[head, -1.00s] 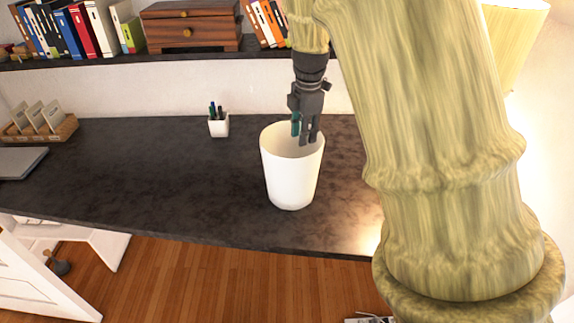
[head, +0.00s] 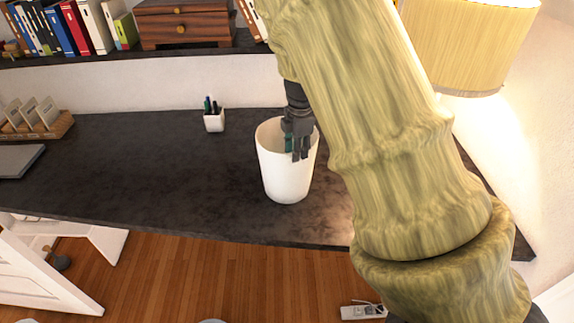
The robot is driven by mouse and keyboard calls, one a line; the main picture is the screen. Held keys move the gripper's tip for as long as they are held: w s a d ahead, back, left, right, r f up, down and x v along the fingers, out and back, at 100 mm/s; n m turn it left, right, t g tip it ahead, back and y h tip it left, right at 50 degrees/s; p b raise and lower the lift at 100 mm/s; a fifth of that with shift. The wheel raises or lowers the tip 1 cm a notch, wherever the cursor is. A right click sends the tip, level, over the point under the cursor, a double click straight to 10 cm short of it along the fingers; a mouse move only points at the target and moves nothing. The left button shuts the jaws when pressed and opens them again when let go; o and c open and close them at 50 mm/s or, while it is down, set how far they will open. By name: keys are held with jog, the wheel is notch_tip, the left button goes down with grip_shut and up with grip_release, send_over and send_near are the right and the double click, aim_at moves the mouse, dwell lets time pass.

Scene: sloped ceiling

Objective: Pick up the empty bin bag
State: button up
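A white, tapered bin (head: 284,178) stands upright on the dark desk, its mouth open. My gripper (head: 298,155) points down at the right side of the bin's mouth. Its dark fingers overlap the near rim in the picture; I cannot tell whether they touch it. A small teal part shows at the left of the fingers, and I cannot tell whether it belongs to the gripper. The finger gap is too small to judge. I cannot make out a separate bin bag in this view. Part of the bin's inside is hidden by the gripper.
The dark desk (head: 160,180) is clear left of the bin. A white pen cup (head: 214,123) stands behind left, a card holder (head: 35,128) further left. A shelf with books and a wooden drawer box (head: 185,25) is above. A lamp (head: 468,45) is at right.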

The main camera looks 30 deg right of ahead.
aim_at(287, 162)
jog(key=shift+w+f+p, duration=0.1)
jog(key=shift+f+p, duration=0.4)
jog(key=shift+f, duration=0.95)
